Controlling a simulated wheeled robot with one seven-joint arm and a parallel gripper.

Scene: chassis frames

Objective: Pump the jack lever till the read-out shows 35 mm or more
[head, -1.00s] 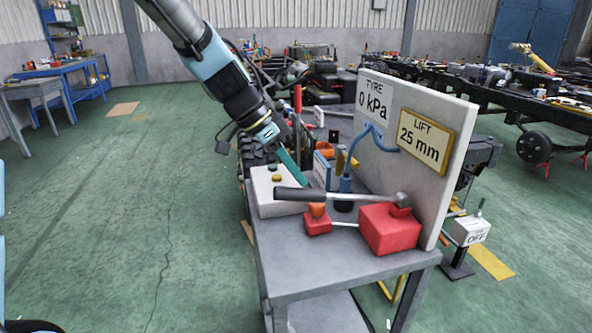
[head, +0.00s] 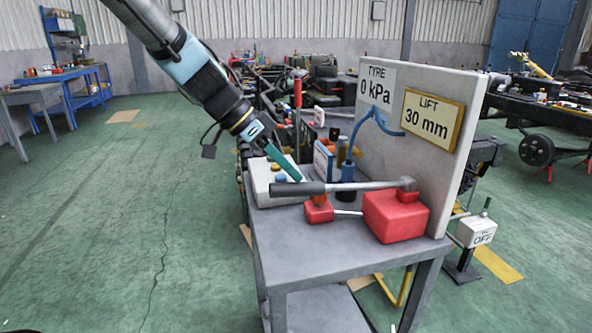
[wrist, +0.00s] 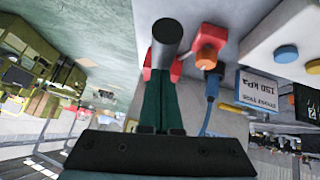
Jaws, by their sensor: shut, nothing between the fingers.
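The jack lever has a dark handle (head: 290,189) and a grey rod that runs right to the red jack block (head: 396,216). The lever lies nearly level, its handle end slightly lower than the pivot end. My gripper (head: 298,179) is shut and empty, its teal fingers slanting down onto the handle from above. They appear to touch it. In the wrist view the round handle end (wrist: 168,36) sits right at the tips of my closed fingers (wrist: 163,80). The yellow-framed LIFT read-out (head: 430,118) shows 30 mm.
A TYRE read-out (head: 378,85) on the upright panel (head: 385,150) shows 0 kPa. A small red block with an orange top (head: 319,208) sits just below the lever. A white box with coloured buttons (head: 262,183) stands at the left. The bench front (head: 300,250) is bare.

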